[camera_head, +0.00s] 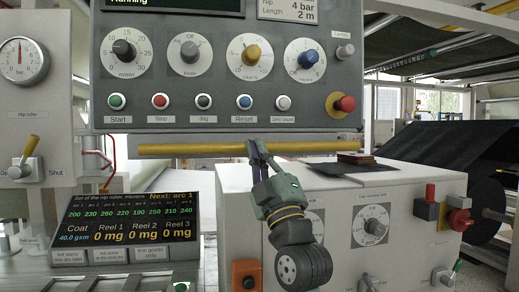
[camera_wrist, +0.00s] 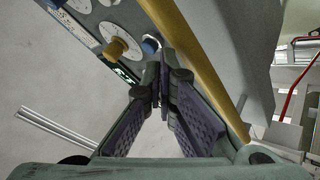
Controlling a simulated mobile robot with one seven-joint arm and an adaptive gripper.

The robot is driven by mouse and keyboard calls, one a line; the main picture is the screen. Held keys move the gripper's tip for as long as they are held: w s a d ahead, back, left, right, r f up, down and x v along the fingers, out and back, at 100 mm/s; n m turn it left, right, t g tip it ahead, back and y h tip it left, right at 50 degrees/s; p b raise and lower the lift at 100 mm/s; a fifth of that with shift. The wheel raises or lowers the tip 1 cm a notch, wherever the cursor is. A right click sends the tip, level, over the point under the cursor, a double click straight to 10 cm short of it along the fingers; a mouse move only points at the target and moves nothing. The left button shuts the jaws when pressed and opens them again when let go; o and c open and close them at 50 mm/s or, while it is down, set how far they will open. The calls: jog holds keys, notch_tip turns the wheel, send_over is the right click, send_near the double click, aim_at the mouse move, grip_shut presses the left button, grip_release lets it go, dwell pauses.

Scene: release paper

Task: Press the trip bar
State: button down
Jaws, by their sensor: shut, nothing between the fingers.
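The trip bar (camera_head: 190,149) is a long yellow bar running along the underside of the grey control panel (camera_head: 330,115). In the wrist view the trip bar (camera_wrist: 192,42) crosses diagonally, just right of and beyond the fingertips. My gripper (camera_head: 253,146) is shut and empty, pointing up, with its tips overlapping the bar's right half in the head view. In the wrist view my gripper (camera_wrist: 163,88) shows its tips together close beside the bar. I cannot tell whether they touch it. A short piece of the bar is hidden behind the fingers.
The panel carries a red knob (camera_head: 346,103) and a row of buttons such as the green one (camera_head: 117,101). A white cabinet (camera_head: 400,185) stands behind my arm at right. A display (camera_head: 128,222) is at lower left, below a lever (camera_head: 28,148).

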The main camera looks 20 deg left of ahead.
jog(key=shift+w+a, duration=0.6)
jog(key=shift+w, duration=0.25)
dwell(1.1)
jog(key=shift+s+d, duration=0.1)
jog(key=shift+s+d+f+b, duration=0.1)
jog(key=shift+s+d+b, duration=0.45)
jog(key=shift+s, duration=0.45)
jog(key=shift+d, duration=0.1)
jog(key=shift+s+d, duration=0.7)
jog(key=shift+s, duration=0.35)
jog(key=shift+s+d, duration=0.7)
jog(key=shift+s, duration=0.35)
